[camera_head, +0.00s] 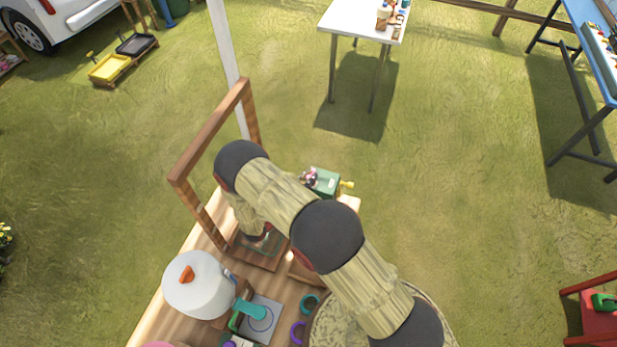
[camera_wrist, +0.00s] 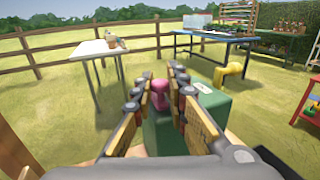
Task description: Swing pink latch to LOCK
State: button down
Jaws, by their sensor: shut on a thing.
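A green box (camera_wrist: 213,112) with a yellow part (camera_wrist: 234,66) sticking out stands ahead of my gripper in the wrist view. The pink latch (camera_wrist: 159,92) shows as a rounded knob at the box's left side. My gripper (camera_wrist: 162,98) has its two fingers on either side of the pink latch, shut on it. The latch's lower part and any LOCK marking are hidden or too small to read. In the head view the green box (camera_head: 326,181) sits just beyond my arm, with my fingertips at its left; the arm hides most of my gripper.
A wooden frame (camera_head: 212,128) stands upright left of my arm on the wooden workbench (camera_head: 150,322). A white table (camera_head: 350,20) stands farther off, with open grass between.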

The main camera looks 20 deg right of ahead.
aim_at(320, 182)
jog(key=d+n+t+y, duration=0.1)
jog(key=n+t+y, duration=0.2)
jog(key=s+d+n+t+y, duration=0.1)
jog(key=n+t+y, duration=0.1)
jog(key=shift+d+b, duration=0.3)
jog(key=shift+b, duration=0.1)
jog(key=n+t+y, duration=0.1)
jog(key=y, duration=0.1)
jog(key=d+n+t+y, duration=0.1)
jog(key=y, duration=0.1)
jog(key=shift+n+b, duration=0.3)
jog(key=shift+d+n+t+y, duration=0.2)
jog(key=shift+n+t+y, duration=0.25)
jog(key=shift+y, duration=0.35)
jog(key=shift+n+y, duration=0.25)
jog(key=shift+y, duration=0.05)
jog(key=c, duration=1.9)
grip_release()
jog(key=shift+o, duration=0.7)
